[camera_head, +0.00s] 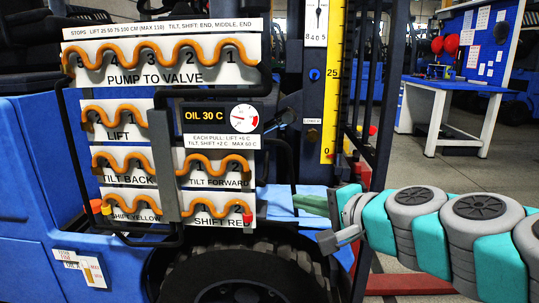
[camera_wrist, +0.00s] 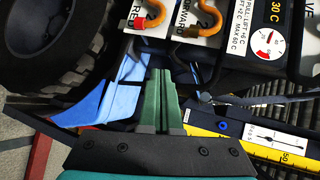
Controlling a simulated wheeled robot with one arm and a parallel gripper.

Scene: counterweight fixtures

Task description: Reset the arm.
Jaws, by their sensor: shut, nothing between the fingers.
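My arm, with teal and grey links, reaches in from the right edge of the head view toward the blue forklift (camera_head: 30,190). My gripper (camera_head: 298,202) has green fingers and points left, right of the "SHIFT RED" sign (camera_head: 222,223) and above the big black tyre (camera_head: 243,272). In the wrist view the fingers of my gripper (camera_wrist: 161,74) lie together with nothing between them. They point toward the panel signs, over a light blue surface (camera_wrist: 122,88). Whether the fingers touch that surface cannot be told.
A signboard with orange wavy hoses (camera_head: 160,50) and an oil gauge (camera_head: 243,117) stands left of my gripper. A yellow scale (camera_head: 329,110) and dark mast rails stand behind it. A blue workbench (camera_head: 460,84) is at the back right, with open floor before it.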

